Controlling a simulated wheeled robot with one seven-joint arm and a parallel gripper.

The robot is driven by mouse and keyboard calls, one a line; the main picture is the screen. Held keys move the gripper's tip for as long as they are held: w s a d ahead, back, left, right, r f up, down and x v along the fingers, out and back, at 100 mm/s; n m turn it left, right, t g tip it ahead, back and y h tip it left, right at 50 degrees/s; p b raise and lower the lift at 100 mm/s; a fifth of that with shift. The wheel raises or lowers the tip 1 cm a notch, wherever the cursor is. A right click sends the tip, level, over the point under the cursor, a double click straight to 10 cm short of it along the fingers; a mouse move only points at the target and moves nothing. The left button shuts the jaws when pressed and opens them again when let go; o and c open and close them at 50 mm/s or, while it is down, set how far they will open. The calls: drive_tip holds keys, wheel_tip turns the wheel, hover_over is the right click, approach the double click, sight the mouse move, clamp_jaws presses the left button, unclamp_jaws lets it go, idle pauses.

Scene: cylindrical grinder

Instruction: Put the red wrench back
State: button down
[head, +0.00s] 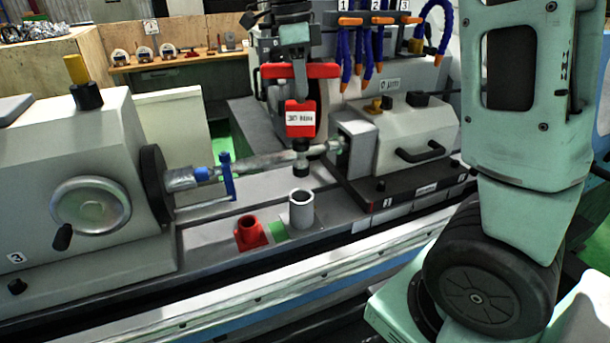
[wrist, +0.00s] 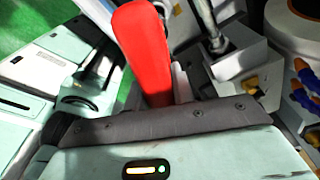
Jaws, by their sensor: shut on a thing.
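The red wrench (head: 328,71) has a red T-handle and a red block labelled 30 Nm. It hangs upright, with a dark socket at its lower end. My gripper (head: 297,60) is above it and shut on the handle. In the wrist view the red handle (wrist: 143,45) sticks out beyond the gripper's dark edge; the fingertips are hidden. A red cup-shaped holder (head: 250,232) stands on the machine bed, below and left of the socket. A grey cup-shaped holder (head: 301,210) stands beside it, just below the socket in the picture. Both look empty.
A shaft with a blue clamp (head: 228,178) runs between the left headstock (head: 75,165) and the right tailstock (head: 400,135), close to the wrench. Blue hoses (head: 367,50) hang behind. A bench (head: 180,62) with small items stands at the back left.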

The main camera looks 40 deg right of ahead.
sight(300, 141)
wheel_tip(300, 141, down, 16)
drive_tip(key=p, duration=0.2)
drive_tip(key=shift+r+p, duration=0.25)
drive_tip(key=shift+p, duration=0.15)
drive_tip(key=shift+f, duration=0.1)
drive_tip(key=c, duration=1.2)
unclamp_jaws()
drive_tip(key=shift+f, duration=0.1)
